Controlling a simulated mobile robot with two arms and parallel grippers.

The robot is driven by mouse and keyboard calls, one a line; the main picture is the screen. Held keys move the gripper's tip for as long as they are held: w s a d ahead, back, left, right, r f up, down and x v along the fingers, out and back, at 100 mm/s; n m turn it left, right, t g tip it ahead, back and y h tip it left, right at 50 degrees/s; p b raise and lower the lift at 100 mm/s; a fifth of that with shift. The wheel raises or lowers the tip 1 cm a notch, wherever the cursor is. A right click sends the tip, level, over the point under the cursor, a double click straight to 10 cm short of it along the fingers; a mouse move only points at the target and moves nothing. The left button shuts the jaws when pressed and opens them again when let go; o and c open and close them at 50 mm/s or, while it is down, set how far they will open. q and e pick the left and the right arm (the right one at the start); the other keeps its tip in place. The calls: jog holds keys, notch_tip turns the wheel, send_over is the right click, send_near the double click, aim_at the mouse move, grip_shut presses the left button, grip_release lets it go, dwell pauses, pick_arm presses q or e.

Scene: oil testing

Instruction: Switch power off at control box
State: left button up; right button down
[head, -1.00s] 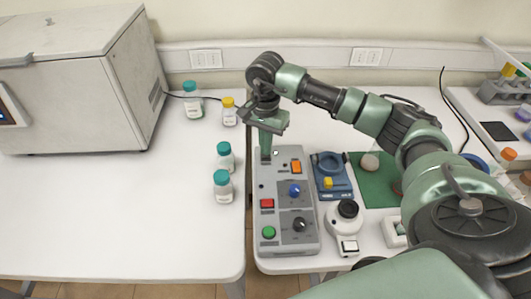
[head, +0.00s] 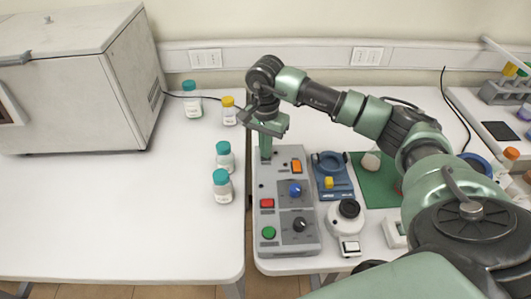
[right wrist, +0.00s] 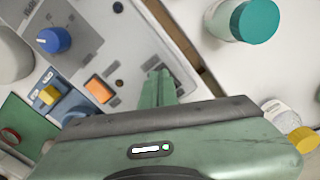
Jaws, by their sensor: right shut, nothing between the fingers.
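The grey control box (head: 290,215) stands on the right table near its left edge. It carries an orange rocker switch (head: 297,166), a blue knob (head: 295,189), a red button (head: 267,203), a black knob (head: 300,224) and a green button (head: 268,233). My right gripper (head: 265,157) is shut and empty, pointing down at the box's far left corner. In the right wrist view its fingertips (right wrist: 157,76) are at the panel beside the orange switch (right wrist: 99,90) and hide what lies under them. Whether they touch the panel I cannot tell. My left gripper is out of view.
A white machine (head: 85,85) with a dark display (head: 8,105) stands on the left table. Several capped bottles (head: 223,187) stand near the gap between tables. A blue device (head: 332,178) and a white device (head: 345,220) sit right of the box.

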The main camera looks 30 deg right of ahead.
jog(key=shift+f, duration=0.15)
notch_tip(320, 180, up, 2)
jog(key=shift+w+p, duration=0.1)
jog(key=shift+p, duration=0.4)
jog(key=shift+r+p, duration=1.25)
jog(key=shift+r, duration=1.3)
